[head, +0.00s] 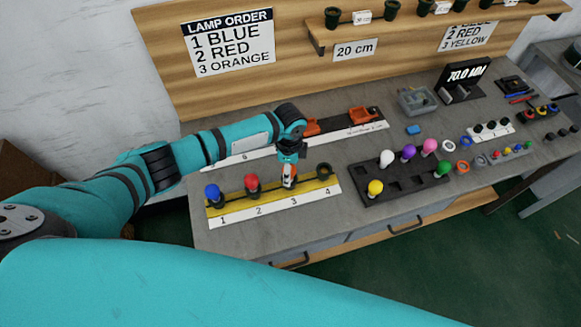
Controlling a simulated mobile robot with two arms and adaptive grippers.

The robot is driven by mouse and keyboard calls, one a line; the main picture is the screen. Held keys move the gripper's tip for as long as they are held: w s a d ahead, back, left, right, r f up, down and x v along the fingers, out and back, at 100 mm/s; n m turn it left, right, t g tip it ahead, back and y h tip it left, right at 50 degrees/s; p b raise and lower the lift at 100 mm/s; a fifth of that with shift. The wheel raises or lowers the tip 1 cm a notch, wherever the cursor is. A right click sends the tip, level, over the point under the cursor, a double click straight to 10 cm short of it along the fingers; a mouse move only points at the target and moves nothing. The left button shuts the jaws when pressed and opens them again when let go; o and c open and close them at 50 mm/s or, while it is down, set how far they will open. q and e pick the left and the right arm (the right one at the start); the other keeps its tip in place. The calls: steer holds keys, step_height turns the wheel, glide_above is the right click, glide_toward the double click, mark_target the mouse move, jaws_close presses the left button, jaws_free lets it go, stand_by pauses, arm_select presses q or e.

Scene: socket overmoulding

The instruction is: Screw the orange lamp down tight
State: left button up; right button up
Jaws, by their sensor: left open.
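The yellow lamp strip (232,201) on the bench has numbered places 1 to 4. A blue lamp (212,192) stands upright at place 1 and a red lamp (252,183) at place 2. My left gripper (289,179) points down over place 3, with its fingers open around the orange lamp (288,171). The fingers hide much of that lamp, and I cannot tell how deep it sits in its socket. The dark socket (324,170) at place 4 is empty. My right gripper is out of view.
A black tray (402,190) to the right holds white, purple, pink, yellow and green lamps. Behind my left gripper is a rail with orange parts (362,114). The order sign (228,42) reads blue, red, orange. The bench front is clear.

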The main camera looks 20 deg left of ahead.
arm_select(q)
steer(key=shift+r+n+p, duration=0.3)
steer(key=shift+n+p, duration=0.25)
steer(key=shift+n, duration=0.35)
steer(key=shift+f+n+p, duration=0.2)
steer(key=shift+n+p, duration=0.2)
steer(key=shift+n, duration=0.6)
steer(key=shift+r+n+p, duration=0.1)
steer(key=shift+n+p, duration=0.3)
steer(key=shift+n, duration=0.2)
steer(key=shift+f+n, duration=0.2)
steer(key=shift+n, duration=0.5)
steer(key=n, duration=0.2)
steer(key=shift+n, duration=0.4)
steer(key=n, duration=0.8)
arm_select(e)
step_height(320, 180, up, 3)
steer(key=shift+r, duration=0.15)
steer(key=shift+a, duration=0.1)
